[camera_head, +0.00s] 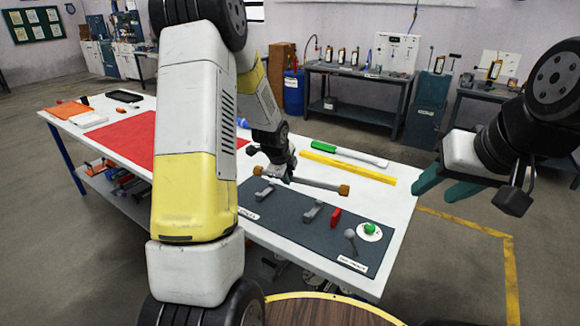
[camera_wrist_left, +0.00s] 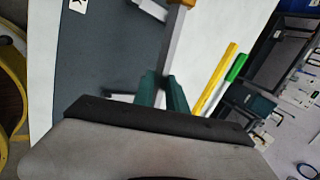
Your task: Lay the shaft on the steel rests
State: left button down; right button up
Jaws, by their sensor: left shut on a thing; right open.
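The shaft (camera_head: 315,184) is a grey bar with brass-coloured ends, held level by my left gripper (camera_head: 280,176). In the left wrist view the teal fingers (camera_wrist_left: 161,92) are shut on the shaft (camera_wrist_left: 174,40), and one brass end shows at the top edge. Two grey steel rests stand on the dark mat: a left one (camera_head: 264,192) and a right one (camera_head: 313,210). The shaft appears beyond and above them, apart from the right rest; its exact height is unclear. My right gripper (camera_head: 450,188) is open and empty, off the table's right side.
On the dark mat (camera_head: 290,222) are a red block (camera_head: 335,218), a grey knobbed piece (camera_head: 350,240) and a green piece on a white disc (camera_head: 370,229). A yellow strip (camera_head: 350,168) and green-handled tool (camera_head: 345,153) lie behind. My left arm hides much of the table.

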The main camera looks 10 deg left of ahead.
pick_arm(q)
jog(key=shift+w+a+f+m+h, duration=0.15)
jog(key=shift+w+a+m, duration=0.2)
jog(key=shift+a, duration=0.2)
jog(key=shift+w+a+m+h, duration=0.2)
jog(key=shift+w+a+m, duration=0.1)
jog(key=shift+a, duration=0.3)
jog(key=shift+w+a+f+m+h, duration=0.15)
jog(key=shift+w+a+m, duration=0.15)
jog(key=shift+a, duration=0.25)
jog(key=shift+f, duration=3.15)
jog(key=shift+f, duration=1.15)
jog(key=c, duration=1.3)
grip_release()
jog(key=shift+s, duration=0.1)
jog(key=shift+o, duration=0.2)
jog(key=shift+f, duration=0.1)
jog(key=shift+s+f, duration=0.1)
jog(key=shift+s, duration=0.05)
jog(key=v, duration=0.8)
jog(key=shift+w, duration=0.3)
